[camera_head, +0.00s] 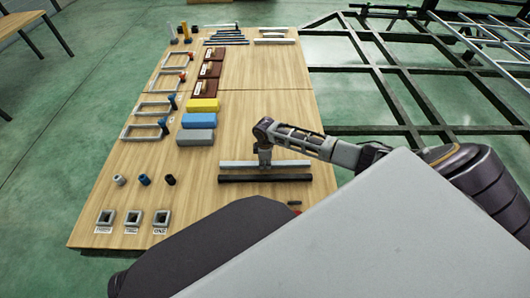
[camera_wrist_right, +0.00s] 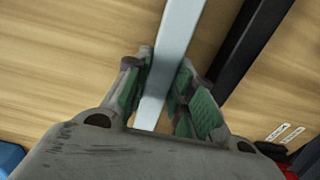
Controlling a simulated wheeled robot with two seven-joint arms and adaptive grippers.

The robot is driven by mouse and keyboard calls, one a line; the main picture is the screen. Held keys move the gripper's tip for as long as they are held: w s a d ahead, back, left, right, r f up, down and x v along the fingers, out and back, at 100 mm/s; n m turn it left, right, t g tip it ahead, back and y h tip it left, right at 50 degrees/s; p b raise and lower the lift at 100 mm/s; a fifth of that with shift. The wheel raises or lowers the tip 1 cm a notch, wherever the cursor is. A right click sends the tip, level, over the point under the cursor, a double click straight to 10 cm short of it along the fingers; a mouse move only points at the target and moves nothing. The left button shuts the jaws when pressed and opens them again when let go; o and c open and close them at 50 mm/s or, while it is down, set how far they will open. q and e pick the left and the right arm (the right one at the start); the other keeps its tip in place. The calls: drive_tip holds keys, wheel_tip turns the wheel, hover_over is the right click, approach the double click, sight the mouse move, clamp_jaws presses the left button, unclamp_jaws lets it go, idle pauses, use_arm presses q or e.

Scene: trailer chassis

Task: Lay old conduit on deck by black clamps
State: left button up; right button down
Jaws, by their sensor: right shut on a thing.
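A long light grey bar (camera_head: 238,164), which looks like the conduit, is at the near right part of the wooden table (camera_head: 262,120). My right gripper (camera_head: 264,160) comes down on its middle and is shut on it. In the right wrist view the fingers (camera_wrist_right: 167,62) lie on both sides of the grey bar (camera_wrist_right: 180,25). A black bar (camera_head: 240,179) lies parallel just on the near side of it; it also shows in the right wrist view (camera_wrist_right: 250,40). I cannot make out for certain which parts are the black clamps. My left gripper does not show.
Yellow (camera_head: 202,105), blue (camera_head: 199,120) and grey (camera_head: 196,137) blocks stand left of the bars. Several square sockets (camera_head: 133,218) are at the near left. A dark trailer frame (camera_head: 400,85) stands to the right. Bare table lies beyond the bars.

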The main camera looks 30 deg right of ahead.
sight(265, 163)
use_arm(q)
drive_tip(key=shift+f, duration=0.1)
use_arm(e)
drive_tip(key=shift+f, duration=0.1)
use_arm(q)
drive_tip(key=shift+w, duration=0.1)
use_arm(e)
drive_tip(key=c, duration=1.2)
unclamp_jaws()
drive_tip(key=shift+r, duration=0.65)
use_arm(q)
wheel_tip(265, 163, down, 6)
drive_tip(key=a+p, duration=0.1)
drive_tip(key=p, duration=0.2)
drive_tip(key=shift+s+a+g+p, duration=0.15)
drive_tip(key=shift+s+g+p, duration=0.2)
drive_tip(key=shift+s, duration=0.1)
use_arm(e)
wheel_tip(265, 163, up, 11)
